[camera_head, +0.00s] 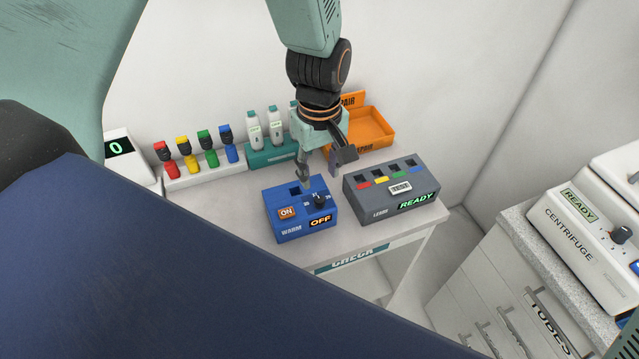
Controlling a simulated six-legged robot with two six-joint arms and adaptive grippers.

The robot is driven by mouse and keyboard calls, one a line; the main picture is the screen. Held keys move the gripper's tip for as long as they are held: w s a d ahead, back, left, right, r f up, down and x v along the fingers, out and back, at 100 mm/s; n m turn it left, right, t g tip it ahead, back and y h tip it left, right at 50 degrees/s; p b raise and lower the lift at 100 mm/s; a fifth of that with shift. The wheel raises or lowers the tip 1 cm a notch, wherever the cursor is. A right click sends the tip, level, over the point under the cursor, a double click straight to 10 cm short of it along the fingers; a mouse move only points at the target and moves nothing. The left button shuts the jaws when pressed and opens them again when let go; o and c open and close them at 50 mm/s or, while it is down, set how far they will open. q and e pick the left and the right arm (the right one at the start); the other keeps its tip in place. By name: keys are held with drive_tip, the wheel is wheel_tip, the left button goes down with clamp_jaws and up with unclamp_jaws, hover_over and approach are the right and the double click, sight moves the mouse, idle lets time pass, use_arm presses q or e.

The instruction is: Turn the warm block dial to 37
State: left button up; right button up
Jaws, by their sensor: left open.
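The warm block (285,214) is a blue box on the white table, marked WARM. Its black dial (320,201) is on the right of its top, with small white numbers around it that are too small to read surely. An orange ON button (287,213) is on its left, and an orange OFF label or display (320,221) is on its front right. My left gripper (322,174) is open and points down just above and behind the dial, apart from it as far as I can tell. My right gripper is not in view.
Behind are a white rack (204,174) with coloured tubes, white bottles (254,129) in a teal holder and an orange REPAIR tray (372,128). A centrifuge (577,240) stands at the far right.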

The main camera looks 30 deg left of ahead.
use_arm(q)
drive_tip(key=shift+r, duration=1.95)
